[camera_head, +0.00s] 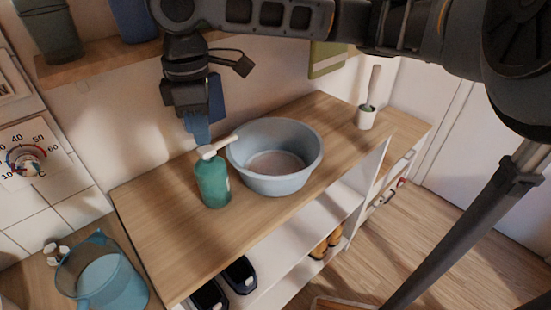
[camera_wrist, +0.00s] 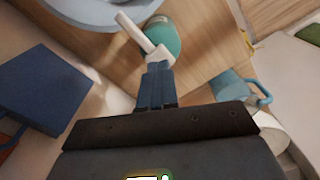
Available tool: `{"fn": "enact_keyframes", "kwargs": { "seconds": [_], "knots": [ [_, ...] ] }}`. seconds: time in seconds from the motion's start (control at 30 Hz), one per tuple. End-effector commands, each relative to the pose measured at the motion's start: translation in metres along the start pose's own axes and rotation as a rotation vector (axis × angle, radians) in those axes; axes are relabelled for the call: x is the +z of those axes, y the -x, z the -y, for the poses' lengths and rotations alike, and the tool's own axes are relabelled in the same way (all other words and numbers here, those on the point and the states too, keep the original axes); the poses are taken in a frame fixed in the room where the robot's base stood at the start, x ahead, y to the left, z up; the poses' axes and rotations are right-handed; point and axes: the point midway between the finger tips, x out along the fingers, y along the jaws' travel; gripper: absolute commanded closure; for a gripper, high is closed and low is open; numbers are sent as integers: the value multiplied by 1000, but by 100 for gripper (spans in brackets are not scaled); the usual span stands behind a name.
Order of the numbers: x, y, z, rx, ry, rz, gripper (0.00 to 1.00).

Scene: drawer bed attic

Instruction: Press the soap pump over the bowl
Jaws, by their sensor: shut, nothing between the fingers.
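The soap pump is a green bottle (camera_head: 213,182) with a white pump head (camera_head: 207,152), upright on the wooden counter. Its spout points right, over the left rim of the pale blue bowl (camera_head: 272,185). My gripper (camera_head: 201,140) is shut and empty, pointing down with its blue fingertips right at or just above the pump head. In the wrist view, the fingertips (camera_wrist: 157,72) meet the base of the white spout (camera_wrist: 138,35), and the green bottle (camera_wrist: 165,38) shows behind it. Whether they touch the head is hard to tell. The bowl (camera_wrist: 90,8) is partly cut off there.
A blue pitcher (camera_head: 102,275) stands at lower left. A white pot with a brush (camera_head: 366,118) stands at the counter's far right. A shelf (camera_head: 100,63) with vessels hangs at upper left. The counter (camera_head: 150,230) left of the bottle is clear.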

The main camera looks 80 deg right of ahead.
Motion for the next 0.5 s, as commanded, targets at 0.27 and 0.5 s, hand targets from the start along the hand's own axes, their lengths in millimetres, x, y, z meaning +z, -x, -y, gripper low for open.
{"fn": "enact_keyframes", "kwargs": {
  "seconds": [0.27,0.5],
  "knots": [
    [0,0,0,0,0,0,100],
    [0,-5,0,-1,0,0,100]
  ]
}}
